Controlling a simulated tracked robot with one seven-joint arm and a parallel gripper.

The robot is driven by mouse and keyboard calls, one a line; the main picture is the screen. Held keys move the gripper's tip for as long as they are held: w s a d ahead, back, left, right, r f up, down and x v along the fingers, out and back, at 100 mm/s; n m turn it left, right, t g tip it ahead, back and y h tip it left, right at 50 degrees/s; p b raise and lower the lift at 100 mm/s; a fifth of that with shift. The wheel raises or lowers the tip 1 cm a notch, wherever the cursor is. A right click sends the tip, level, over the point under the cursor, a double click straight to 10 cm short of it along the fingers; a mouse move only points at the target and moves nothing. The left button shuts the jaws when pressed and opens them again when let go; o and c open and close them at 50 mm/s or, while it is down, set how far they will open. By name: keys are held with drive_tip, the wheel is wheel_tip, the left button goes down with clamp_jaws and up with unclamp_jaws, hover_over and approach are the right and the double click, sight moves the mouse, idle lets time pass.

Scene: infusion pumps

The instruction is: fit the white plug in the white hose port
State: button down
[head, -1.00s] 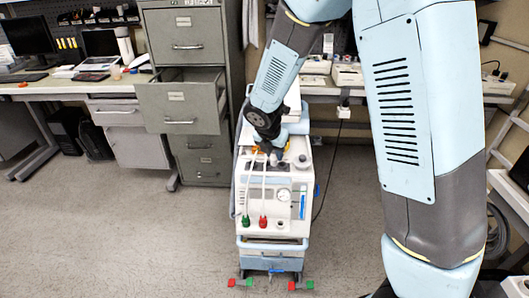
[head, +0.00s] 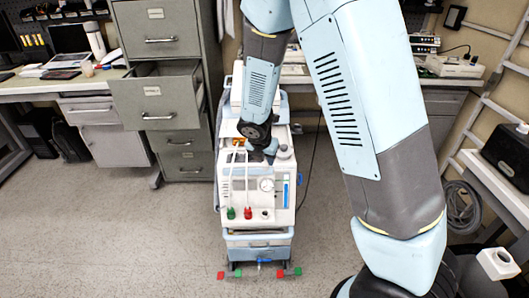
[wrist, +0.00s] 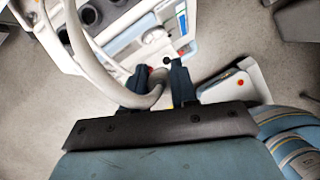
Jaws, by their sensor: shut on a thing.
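My gripper (wrist: 160,84) is shut on the pale plug end (wrist: 160,75) of a thick white hose in the wrist view. The hose (wrist: 84,50) loops from the top left down between my fingers. In the head view my gripper (head: 268,151) is above the top of the white pump machine (head: 240,185), and the plug cannot be made out there. On the machine's front, a green plug (head: 231,213) and a red plug (head: 247,213) sit in a row. The white hose port (head: 265,214) is to their right, with no hose seen in it.
A round gauge (head: 266,184) is above the ports. A grey cabinet (head: 160,85) with one drawer open stands left of the machine. A ladder-like rack (head: 490,85) and a white block (head: 497,263) are at right. The floor in front is clear.

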hover_over(267, 210)
drive_tip(key=s, duration=0.1)
drive_tip(key=shift+a+f, duration=0.2)
drive_tip(key=shift+f, duration=5.45)
drive_tip(key=shift+a+f, duration=0.2)
drive_tip(key=shift+f, duration=5.45)
drive_tip(key=shift+f, duration=1.45)
drive_tip(key=shift+s+f, duration=0.25)
drive_tip(key=shift+f, duration=0.1)
drive_tip(key=c, duration=1)
unclamp_jaws()
drive_tip(key=shift+o, duration=1)
drive_tip(key=shift+a+r, duration=0.1)
drive_tip(key=shift+r, duration=0.1)
drive_tip(key=v, duration=1.3)
drive_tip(key=shift+r, duration=0.5)
